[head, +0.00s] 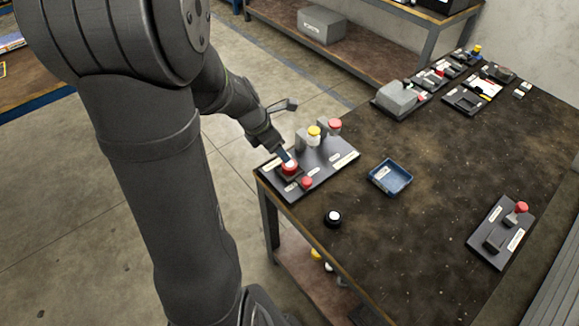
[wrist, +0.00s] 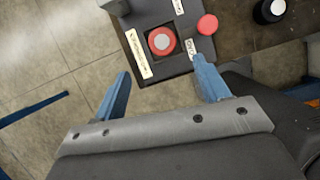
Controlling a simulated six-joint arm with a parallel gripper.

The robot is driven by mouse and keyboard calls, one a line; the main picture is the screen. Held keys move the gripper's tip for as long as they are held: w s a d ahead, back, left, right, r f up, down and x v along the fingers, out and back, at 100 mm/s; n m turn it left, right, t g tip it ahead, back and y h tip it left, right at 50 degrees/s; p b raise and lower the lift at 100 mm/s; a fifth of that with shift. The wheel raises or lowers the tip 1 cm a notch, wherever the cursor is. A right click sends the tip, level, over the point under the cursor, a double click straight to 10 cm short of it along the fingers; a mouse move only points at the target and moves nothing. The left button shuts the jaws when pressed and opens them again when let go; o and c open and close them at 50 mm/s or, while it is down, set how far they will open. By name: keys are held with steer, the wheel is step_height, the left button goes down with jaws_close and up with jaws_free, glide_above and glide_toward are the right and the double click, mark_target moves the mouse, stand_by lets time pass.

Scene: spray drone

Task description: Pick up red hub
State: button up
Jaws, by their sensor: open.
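A round red part with a paler centre (head: 290,167) sits in a square dark seat on the black station plate (head: 325,172), at the table's near left corner. It also shows in the wrist view (wrist: 162,41). A smaller plain red round part (head: 306,182) is beside it, also in the wrist view (wrist: 208,24). Which one is the red hub I cannot tell. My gripper (head: 286,156) is over the seated part in the head view. In the wrist view its blue fingers (wrist: 160,72) are spread and empty, with the seated part ahead of the gap.
A yellow-topped part (head: 314,133) and another red-topped part (head: 334,125) stand at the plate's back. A blue tray (head: 390,177) and a black-and-white round part (head: 332,218) are nearby. A red-topped fixture (head: 521,208) is at right. The table middle is clear.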

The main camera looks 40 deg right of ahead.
glide_above(288, 165)
steer(key=a, duration=0.2)
steer(key=f, duration=0.4)
steer(key=shift+w+d+f, duration=0.1)
steer(key=shift+w+f, duration=0.15)
steer(key=shift+w, duration=0.05)
steer(key=x, duration=0.4)
steer(key=shift+s+a, duration=0.15)
steer(key=shift+a, duration=0.15)
steer(key=shift+d+f, duration=0.25)
steer(key=shift+f, duration=0.4)
steer(key=c, duration=1.2)
steer(key=shift+r, duration=0.1)
steer(key=shift+c, duration=0.2)
